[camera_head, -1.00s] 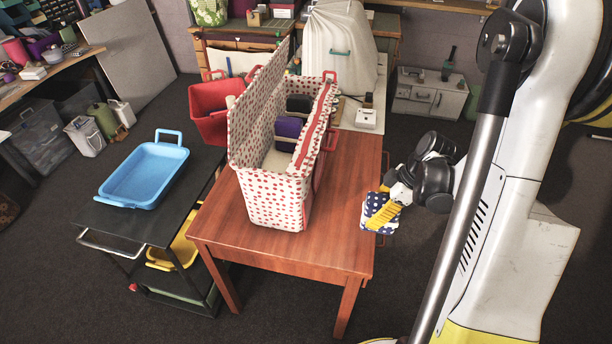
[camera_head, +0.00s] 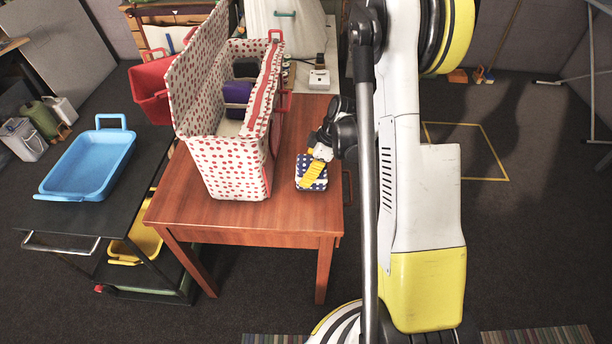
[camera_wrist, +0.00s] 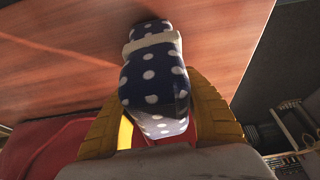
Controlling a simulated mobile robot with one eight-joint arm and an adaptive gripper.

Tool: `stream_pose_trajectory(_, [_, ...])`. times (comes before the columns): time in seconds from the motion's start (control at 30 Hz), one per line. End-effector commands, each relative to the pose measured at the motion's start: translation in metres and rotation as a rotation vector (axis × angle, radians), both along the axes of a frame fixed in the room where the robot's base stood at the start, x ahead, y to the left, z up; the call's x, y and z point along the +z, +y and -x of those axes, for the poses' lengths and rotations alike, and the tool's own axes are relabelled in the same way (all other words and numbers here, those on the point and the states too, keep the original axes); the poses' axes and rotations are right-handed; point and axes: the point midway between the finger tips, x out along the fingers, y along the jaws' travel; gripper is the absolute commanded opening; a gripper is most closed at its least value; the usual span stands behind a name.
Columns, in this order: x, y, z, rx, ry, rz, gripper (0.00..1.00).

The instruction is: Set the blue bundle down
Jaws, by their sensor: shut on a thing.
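The blue bundle (camera_head: 306,171) is dark blue cloth with white dots and a pale band around it. My gripper (camera_head: 318,167) is shut on it, with yellow fingers on both sides. In the wrist view the bundle (camera_wrist: 155,75) sits between the two fingers (camera_wrist: 155,115), its far end over the wooden table top. In the head view it is over the right part of the wooden table (camera_head: 240,215), right of the dotted basket. I cannot tell whether it touches the table.
The open red-dotted basket (camera_head: 228,165) stands on the table, holding a purple item (camera_head: 237,93). A red basket (camera_head: 152,90) is behind it. A blue tray (camera_head: 88,165) sits on a black cart at left. The table front is clear.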

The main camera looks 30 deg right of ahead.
Motion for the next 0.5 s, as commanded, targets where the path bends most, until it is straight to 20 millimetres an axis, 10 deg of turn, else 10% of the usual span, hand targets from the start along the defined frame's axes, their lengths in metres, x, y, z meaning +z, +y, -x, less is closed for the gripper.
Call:
stream_pose_trajectory(0.3, [-0.0028, 0.0000, 0.0004, 0.000, 0.000, 0.000, 0.16])
stream_pose_trajectory(0.33, [-0.0016, -0.0001, 0.0004, 0.000, 0.000, 0.000, 0.58])
stream_pose_trajectory(0.37, [-0.0013, 0.0000, 0.0004, 0.000, 0.000, 0.000, 0.67])
stream_pose_trajectory(0.5, [-0.0010, 0.0000, 0.0004, 0.000, 0.000, 0.000, 0.69])
